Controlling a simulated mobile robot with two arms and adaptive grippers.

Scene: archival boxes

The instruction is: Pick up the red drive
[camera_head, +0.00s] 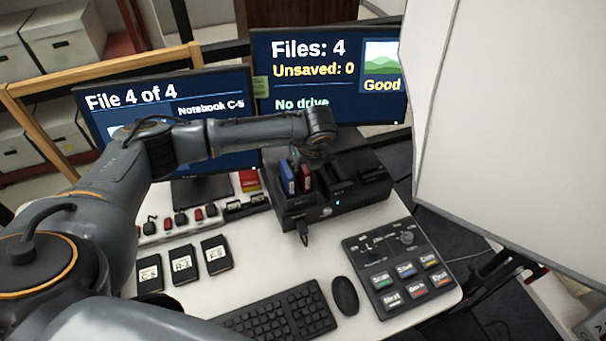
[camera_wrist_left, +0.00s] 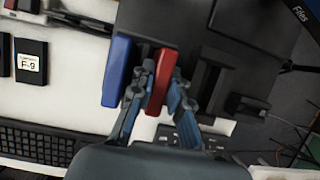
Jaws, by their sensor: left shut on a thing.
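The red drive (camera_head: 306,178) stands upright at the left end of the black dock (camera_head: 335,205), right beside the blue drive (camera_head: 288,178). In the left wrist view the red drive (camera_wrist_left: 162,82) lies between the fingers of my left gripper (camera_wrist_left: 162,95), which is shut on it. The blue drive (camera_wrist_left: 117,70) is just left of the fingers there. In the head view my left gripper (camera_head: 304,160) is above the dock, mostly hidden by its own arm. I cannot tell whether the red drive is still seated. My right gripper is not in view.
Two monitors (camera_head: 330,75) stand behind the dock; one reads "No drive". A button panel (camera_head: 400,268), mouse (camera_head: 344,296), keyboard (camera_head: 275,312) and several black labelled cartridges (camera_head: 183,265) lie on the white desk. A large pale panel (camera_head: 510,140) blocks the right side.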

